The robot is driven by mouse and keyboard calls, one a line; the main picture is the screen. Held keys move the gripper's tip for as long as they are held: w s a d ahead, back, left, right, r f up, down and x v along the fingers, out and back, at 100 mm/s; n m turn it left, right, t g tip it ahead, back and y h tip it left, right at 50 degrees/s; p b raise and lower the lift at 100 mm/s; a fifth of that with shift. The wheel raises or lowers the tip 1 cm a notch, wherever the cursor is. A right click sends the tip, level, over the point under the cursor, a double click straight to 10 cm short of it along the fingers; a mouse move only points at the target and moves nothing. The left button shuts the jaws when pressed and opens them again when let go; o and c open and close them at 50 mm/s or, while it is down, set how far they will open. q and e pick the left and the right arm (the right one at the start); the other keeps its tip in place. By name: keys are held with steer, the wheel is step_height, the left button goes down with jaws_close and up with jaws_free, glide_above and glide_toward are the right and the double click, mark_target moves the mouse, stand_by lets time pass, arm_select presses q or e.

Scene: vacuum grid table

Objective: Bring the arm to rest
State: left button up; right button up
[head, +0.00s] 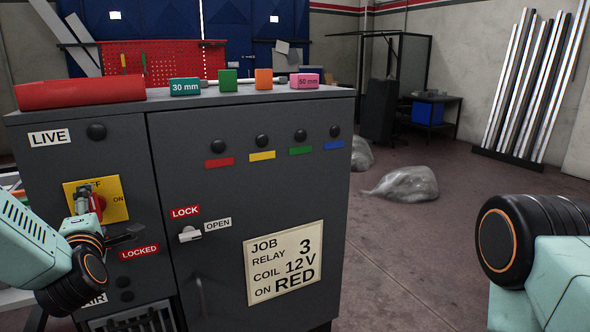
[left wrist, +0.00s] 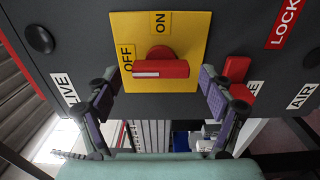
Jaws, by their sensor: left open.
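My left gripper (head: 106,212) is at the front of the dark grey cabinet (head: 230,130), in front of the yellow switch plate (head: 117,190). In the left wrist view its two fingers (left wrist: 158,82) are spread, one to each side of the red rotary handle (left wrist: 160,69). The handle lies crosswise on the yellow plate (left wrist: 190,30), its left end near the OFF label. I see nothing held between the fingers. A red piece (left wrist: 236,72) sits beside the right finger; I cannot tell whether they touch. My right arm shows at the right edge of the head view, without its gripper.
On the cabinet top lie a red roll (head: 80,92), a teal block (head: 185,87), green and orange blocks and a pink block (head: 304,81). A small white-handled latch (head: 190,234) sticks out of the door.

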arm_select(q)
steer(key=shift+m+p, duration=0.8)
steer(key=shift+p, duration=0.05)
steer(key=shift+d+r+m+p, duration=0.1)
steer(key=shift+r+m+p, duration=0.1)
steer(key=shift+m+p, duration=0.8)
steer(key=m+p, duration=0.2)
steer(key=m, duration=0.1)
steer(key=shift+p, duration=0.35)
steer(key=m+p, duration=0.2)
steer(key=shift+m, duration=0.3)
steer(key=m+p, duration=0.2)
steer(key=m, duration=0.1)
steer(key=shift+m, duration=0.3)
steer(key=m+p, duration=0.2)
steer(key=shift+m, duration=0.3)
steer(key=shift+w+m+p, duration=0.1)
steer(key=shift+m+p, duration=0.55)
steer(key=shift+m, duration=0.75)
steer(key=shift+f, duration=0.2)
